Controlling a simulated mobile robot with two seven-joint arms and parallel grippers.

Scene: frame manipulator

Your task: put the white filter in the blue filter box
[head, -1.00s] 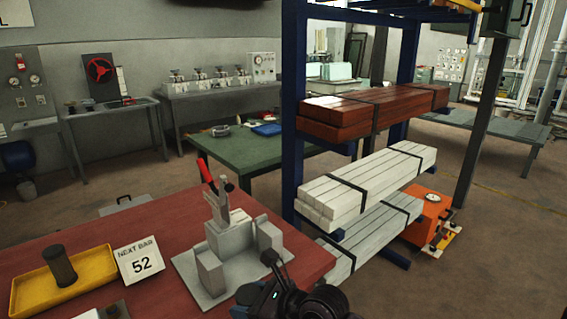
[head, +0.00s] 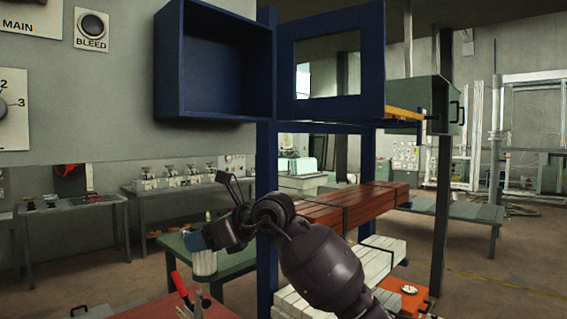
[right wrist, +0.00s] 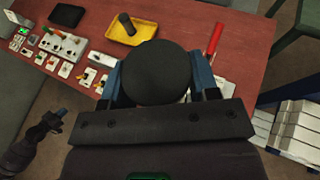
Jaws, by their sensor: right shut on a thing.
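The white filter (head: 205,265) hangs upright from my right gripper (head: 200,240), which is shut on its top end. In the right wrist view the filter's round dark cap (right wrist: 155,72) sits between the two blue fingers. The blue filter box (head: 220,65) is on the frame above and looks empty inside. Its blue windowed door (head: 378,70) stands open to the right. My right gripper and the filter are below the box, apart from it. My left gripper (right wrist: 55,120) seems to show at the left of the right wrist view, too small to read; it is out of the head view.
A blue post (head: 267,190) stands close beside my right arm. Stacked red-brown bars (head: 375,205) and white bars (head: 385,250) lie on the rack. The red bench below holds a yellow tray (right wrist: 147,33) and a red-handled clamp (right wrist: 214,40).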

